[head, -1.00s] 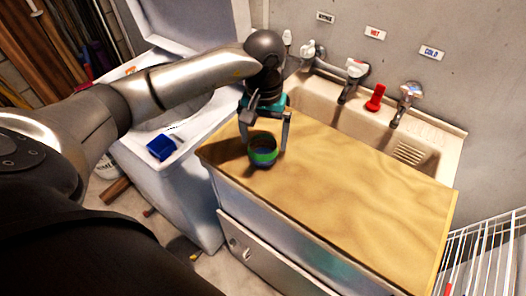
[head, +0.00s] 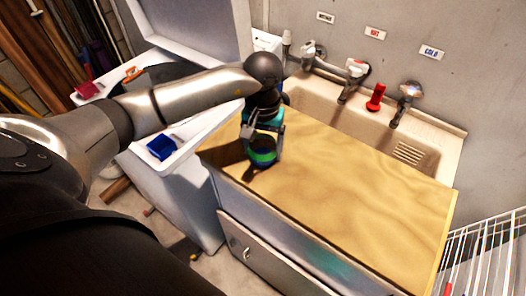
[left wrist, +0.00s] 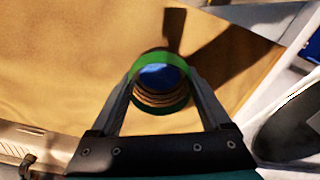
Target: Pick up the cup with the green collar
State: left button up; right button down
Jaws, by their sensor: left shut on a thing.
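The cup with the green collar (head: 263,156) is at the left end of the wooden counter (head: 350,185). Its blue inside and green rim (left wrist: 161,57) show in the left wrist view. My left gripper (head: 263,146) is shut on the cup from above, with one finger on each side of it. The cup is upright or nearly so. I cannot tell whether its base touches the counter. My right gripper is not in view.
A beige sink (head: 425,135) with taps and a red object (head: 376,97) lies behind the counter. A white open-lidded machine (head: 170,195) stands at left with a blue box (head: 162,147) on it. A white wire rack (head: 490,250) is at lower right. The counter's middle and right are clear.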

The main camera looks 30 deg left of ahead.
pick_arm(q)
jog(key=c, duration=0.3)
jog(key=shift+r, duration=0.15)
